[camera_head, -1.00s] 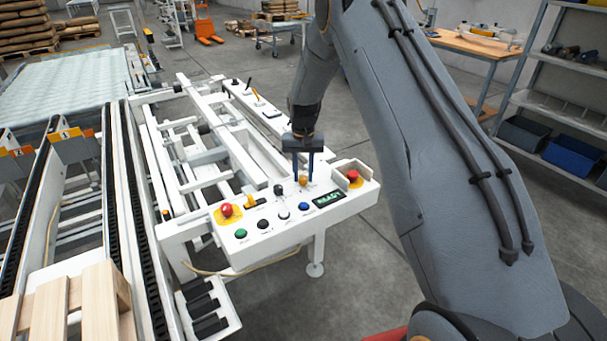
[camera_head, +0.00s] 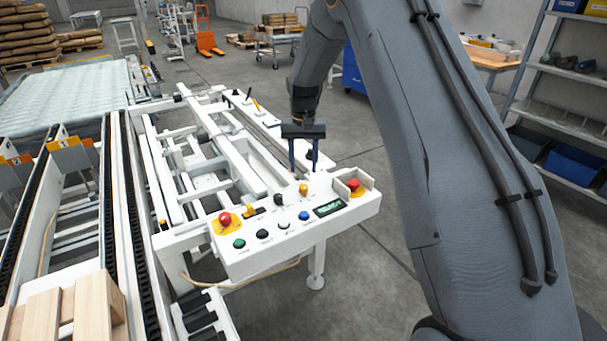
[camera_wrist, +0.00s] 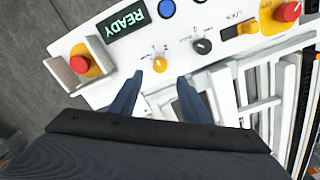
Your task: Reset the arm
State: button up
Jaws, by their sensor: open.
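My gripper (camera_head: 303,168) is open and empty. In the head view it points down just behind the white control panel (camera_head: 262,250), near the yellow knob (camera_head: 303,190). In the wrist view its two blue fingers (camera_wrist: 156,98) are spread apart, with the yellow knob (camera_wrist: 160,64) ahead of them and apart from them. A black knob (camera_wrist: 202,46) is beside it. The panel display (camera_wrist: 124,24) reads READY. Red mushroom buttons sit at the panel's left (camera_head: 225,219) and right (camera_head: 353,186) ends in the head view.
A white conveyor frame (camera_head: 180,150) lies behind and left of the panel. Wooden boards (camera_head: 75,310) are at the lower left. A shelf with blue bins (camera_head: 574,165) stands at the right. Open floor (camera_head: 365,260) shows right of the panel.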

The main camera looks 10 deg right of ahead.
jog(key=shift+r, duration=0.15)
jog(key=shift+s+r, duration=0.1)
jog(key=shift+s, duration=0.1)
jog(key=s+r+n, duration=0.1)
jog(key=s+r, duration=0.1)
jog(key=s, duration=1.5)
jog(key=s+r+n, duration=0.2)
jog(key=s+r, duration=0.1)
jog(key=s, duration=1.5)
jog(key=shift+s+a+t, duration=0.2)
jog(key=shift+a+t, duration=0.05)
jog(key=shift+t, duration=0.15)
